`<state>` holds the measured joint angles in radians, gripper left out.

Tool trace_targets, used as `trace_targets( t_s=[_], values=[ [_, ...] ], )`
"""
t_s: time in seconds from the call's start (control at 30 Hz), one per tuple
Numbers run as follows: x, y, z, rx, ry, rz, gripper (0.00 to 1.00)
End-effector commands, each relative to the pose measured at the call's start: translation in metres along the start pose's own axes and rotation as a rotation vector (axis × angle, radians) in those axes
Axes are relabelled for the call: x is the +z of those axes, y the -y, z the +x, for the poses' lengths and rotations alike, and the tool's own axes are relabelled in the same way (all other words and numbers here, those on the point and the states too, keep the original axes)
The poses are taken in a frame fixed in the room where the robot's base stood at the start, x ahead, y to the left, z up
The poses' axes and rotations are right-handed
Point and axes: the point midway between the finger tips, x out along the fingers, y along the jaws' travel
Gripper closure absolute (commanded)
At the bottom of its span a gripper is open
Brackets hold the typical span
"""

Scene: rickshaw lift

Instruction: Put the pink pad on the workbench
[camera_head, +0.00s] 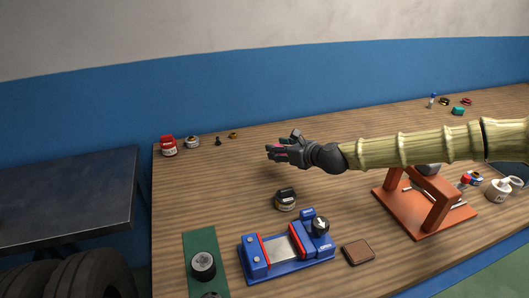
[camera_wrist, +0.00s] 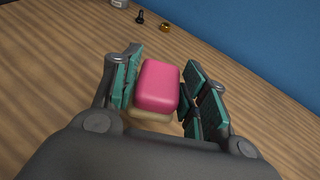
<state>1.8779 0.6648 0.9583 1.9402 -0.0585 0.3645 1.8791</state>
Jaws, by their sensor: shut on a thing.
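The pink pad (camera_wrist: 158,86) is a rounded block between the two teal-lined fingers of my gripper (camera_wrist: 163,90) in the wrist view. A beige part shows under its near edge; I cannot tell whether it belongs to the pad. In the head view my gripper (camera_head: 281,150) is over the back middle of the wooden workbench (camera_head: 205,205), pointing left, with only a sliver of pink showing between its fingers. The gripper is shut on the pad. The bench top also fills much of the wrist view (camera_wrist: 50,90). The gap between pad and bench is hard to judge.
A dark round jar (camera_head: 286,199) stands in front of my gripper. A blue vise-like device (camera_head: 287,256), a brown wallet-like block (camera_head: 358,252) and a green mat (camera_head: 205,240) lie nearer. An orange frame (camera_head: 432,200) stands right. A red-capped jar (camera_head: 168,146) stands back left. Left-middle bench is clear.

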Motion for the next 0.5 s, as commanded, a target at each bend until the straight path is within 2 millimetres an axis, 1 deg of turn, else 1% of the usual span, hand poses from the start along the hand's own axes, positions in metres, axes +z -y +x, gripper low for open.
trace_targets(
  t_s=[0.2, 0.5],
  values=[
    [0.004, -0.025, 0.025, 0.004, -0.006, 0.002, 0.80],
    [0.010, -0.068, 0.055, 0.003, -0.006, 0.002, 0.80]
  ],
)
